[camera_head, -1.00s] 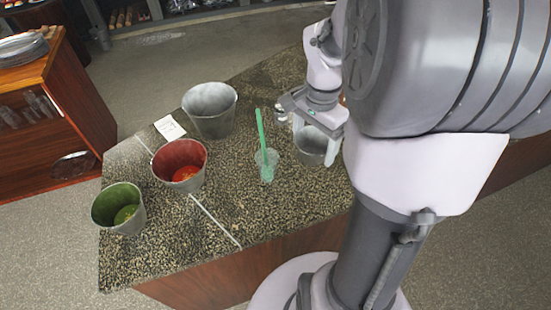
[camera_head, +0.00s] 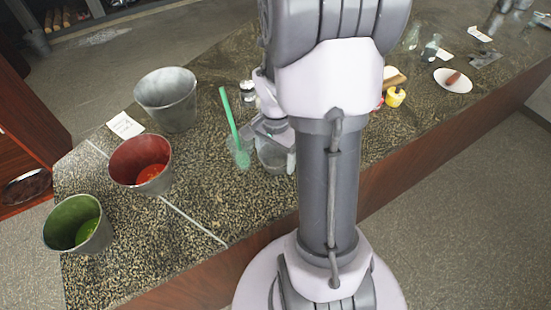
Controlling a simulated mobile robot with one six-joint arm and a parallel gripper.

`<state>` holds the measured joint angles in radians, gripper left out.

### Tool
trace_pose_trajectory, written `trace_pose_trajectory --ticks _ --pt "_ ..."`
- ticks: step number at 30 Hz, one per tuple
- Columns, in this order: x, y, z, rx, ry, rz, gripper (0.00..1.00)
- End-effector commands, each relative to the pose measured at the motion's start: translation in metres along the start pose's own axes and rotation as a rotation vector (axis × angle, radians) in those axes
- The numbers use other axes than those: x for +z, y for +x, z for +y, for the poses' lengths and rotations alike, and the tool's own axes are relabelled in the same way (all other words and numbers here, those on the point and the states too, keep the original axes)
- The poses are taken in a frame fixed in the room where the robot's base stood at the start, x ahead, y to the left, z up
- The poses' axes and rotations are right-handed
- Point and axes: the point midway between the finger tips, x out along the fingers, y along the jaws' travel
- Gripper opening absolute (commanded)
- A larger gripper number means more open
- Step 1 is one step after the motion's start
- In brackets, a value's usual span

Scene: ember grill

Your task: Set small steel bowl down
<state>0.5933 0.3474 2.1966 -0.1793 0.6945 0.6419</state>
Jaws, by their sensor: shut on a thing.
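The small steel bowl (camera_head: 271,161) is a grey metal bowl at the middle of the speckled counter (camera_head: 215,205), just right of a clear cup. My gripper (camera_head: 274,154) is shut on the bowl, with a pale finger showing at its right side. The bowl looks upright and low over the counter. I cannot tell whether its base touches the surface. My arm column hides what lies directly to its right.
A clear cup (camera_head: 241,158) with a green stick (camera_head: 229,112) stands close left of the bowl. Grey (camera_head: 167,102), red (camera_head: 139,164) and green (camera_head: 77,224) buckets stand further left. A white plate (camera_head: 453,81) lies far right. The front counter has free room.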

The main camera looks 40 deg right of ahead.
Motion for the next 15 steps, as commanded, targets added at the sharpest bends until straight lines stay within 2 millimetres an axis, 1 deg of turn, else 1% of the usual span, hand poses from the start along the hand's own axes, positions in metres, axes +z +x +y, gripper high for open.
trace_pose_trajectory --ticks 5,9,10,11,12,13,15 --pt "-0.0002 -0.0017 -0.0002 -0.001 0.0 0.001 0.37" --pt "-0.0002 0.0029 -0.0002 -0.001 0.0 0.001 0.37" --pt "-0.0001 0.0023 -0.0001 0.0 0.0 0.001 0.84" --pt "-0.0001 0.0018 -0.0001 0.0 0.0 0.001 0.9" --pt "-0.0001 0.0016 -0.0001 0.0 0.0 0.001 0.98" --pt "-0.0001 0.0015 -0.0001 0.0 0.0 0.001 1.0" --pt "-0.0001 0.0015 -0.0001 0.0 0.0 0.001 1.0"
